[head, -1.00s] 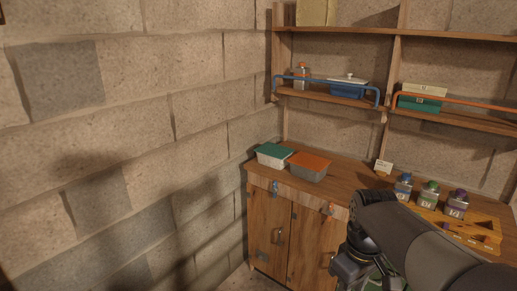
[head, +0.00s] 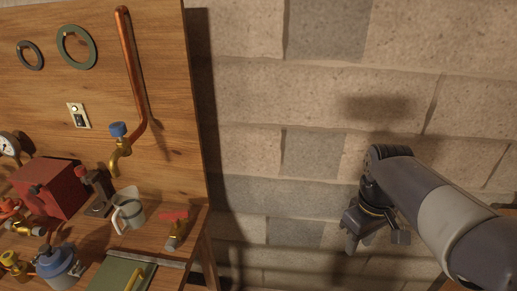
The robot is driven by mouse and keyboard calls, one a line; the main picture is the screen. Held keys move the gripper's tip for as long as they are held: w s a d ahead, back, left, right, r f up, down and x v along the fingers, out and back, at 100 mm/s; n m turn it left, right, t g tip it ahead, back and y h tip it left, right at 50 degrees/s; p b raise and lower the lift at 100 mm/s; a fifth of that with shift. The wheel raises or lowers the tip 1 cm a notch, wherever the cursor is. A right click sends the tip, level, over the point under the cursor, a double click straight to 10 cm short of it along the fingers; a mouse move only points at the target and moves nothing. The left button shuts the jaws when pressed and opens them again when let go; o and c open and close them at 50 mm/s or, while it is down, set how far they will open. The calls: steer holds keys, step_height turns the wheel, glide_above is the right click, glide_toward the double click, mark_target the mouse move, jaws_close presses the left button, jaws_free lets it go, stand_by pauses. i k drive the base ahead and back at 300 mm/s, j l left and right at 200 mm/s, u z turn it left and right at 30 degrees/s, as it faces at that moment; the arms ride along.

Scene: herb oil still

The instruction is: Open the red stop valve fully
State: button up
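A small brass valve with a red handle (head: 174,216) is at the right end of the wooden bench in the head view. Another brass fitting with a red part (head: 10,209) is cut off by the left edge. I cannot tell which of them is the red stop valve, nor how far either is turned. My gripper (head: 372,242) hangs in front of the block wall, well to the right of the bench and touching nothing. Its fingers look apart, with nothing between them.
A blue-topped brass tap (head: 119,140) on a copper pipe stands above a white mug (head: 129,210). A red box (head: 50,187), a blue-grey canister (head: 58,265) and a green panel (head: 118,274) crowd the bench. Free room lies between the bench and my gripper.

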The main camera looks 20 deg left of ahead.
mark_target(174, 215)
steer(key=i+j+u, duration=0.1)
steer(key=i+u, duration=0.15)
steer(key=u, duration=0.2)
steer(key=i+u, duration=0.2)
steer(key=u, duration=0.3)
steer(key=i+u, duration=0.25)
steer(key=u, duration=0.2)
steer(key=i+l+u, duration=0.15)
steer(key=u, duration=0.35)
steer(key=i+l+u, duration=0.35)
steer(key=i+u, duration=0.15)
